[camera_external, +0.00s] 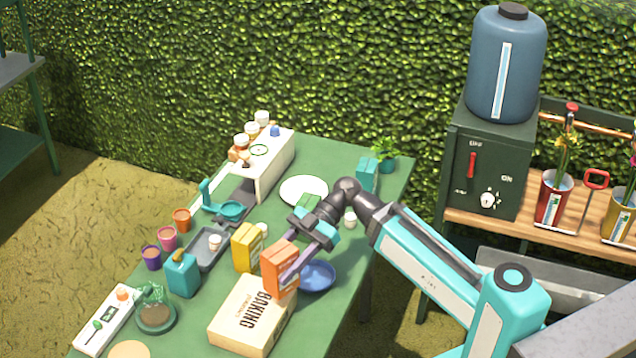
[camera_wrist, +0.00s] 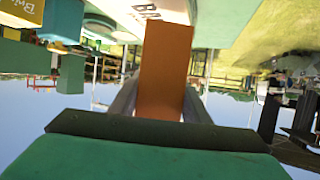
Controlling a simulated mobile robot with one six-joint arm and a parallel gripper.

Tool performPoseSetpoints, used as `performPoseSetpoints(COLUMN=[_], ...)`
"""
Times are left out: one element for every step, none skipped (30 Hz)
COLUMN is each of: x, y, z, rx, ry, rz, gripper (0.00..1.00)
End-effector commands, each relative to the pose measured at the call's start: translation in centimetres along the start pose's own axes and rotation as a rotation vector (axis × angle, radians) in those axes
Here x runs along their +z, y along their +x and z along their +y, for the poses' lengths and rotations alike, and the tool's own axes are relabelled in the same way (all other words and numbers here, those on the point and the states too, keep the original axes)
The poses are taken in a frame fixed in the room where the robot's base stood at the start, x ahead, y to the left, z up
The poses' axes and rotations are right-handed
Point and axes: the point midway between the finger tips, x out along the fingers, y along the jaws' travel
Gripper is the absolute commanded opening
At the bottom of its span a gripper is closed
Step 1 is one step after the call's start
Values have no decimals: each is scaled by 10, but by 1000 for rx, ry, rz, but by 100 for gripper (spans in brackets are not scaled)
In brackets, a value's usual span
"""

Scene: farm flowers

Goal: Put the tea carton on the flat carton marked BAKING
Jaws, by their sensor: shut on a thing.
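My gripper (camera_external: 296,258) is shut on an orange carton (camera_external: 280,270), with one finger on each side of it in the wrist view (camera_wrist: 160,106). The carton also fills the middle of the wrist view (camera_wrist: 165,65). I take it as the tea carton; its lettering is too small to read. It is roughly upright. The flat carton marked BAKING (camera_external: 240,312) lies on the green table at the front. The orange carton overlaps its far right end in the external view; I cannot tell whether they touch.
A blue bowl (camera_external: 318,276) stands close to the right of the orange carton. A yellow carton (camera_external: 245,248) stands to its left. A white plate (camera_external: 304,190) and a teal carton (camera_external: 367,174) are farther back. A teal canister (camera_external: 181,275) and a potted plant (camera_external: 156,316) stand left of the flat carton.

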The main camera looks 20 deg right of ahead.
Motion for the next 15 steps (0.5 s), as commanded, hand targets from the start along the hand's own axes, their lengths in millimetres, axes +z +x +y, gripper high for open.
performPoseSetpoints(x=[-4,-4,-4,-4,-4,-4,-4,-4,-4,-5,-5,-5,-5,-5,-5], y=[-1,-1,0,0,0,0,1,1,1,1,1,2,2,2,2], z=[0,1,1,2,2,4,5,6,7,7,8,9,10,11,12], rx=[-1,-1,-1,-1,-1,-1,-1,-2,-1,-1,-1,-1,-1,-1,-1], ry=[2,2,1,1,1,2,2,2,1,1,1,2,2,2,1], rz=[0,0,0,-1,-1,-1,0,0,0,0,1,1,1,1,1], gripper=[20,20,20,20,20,20,20,20,20,20,20,20,20,20,20])
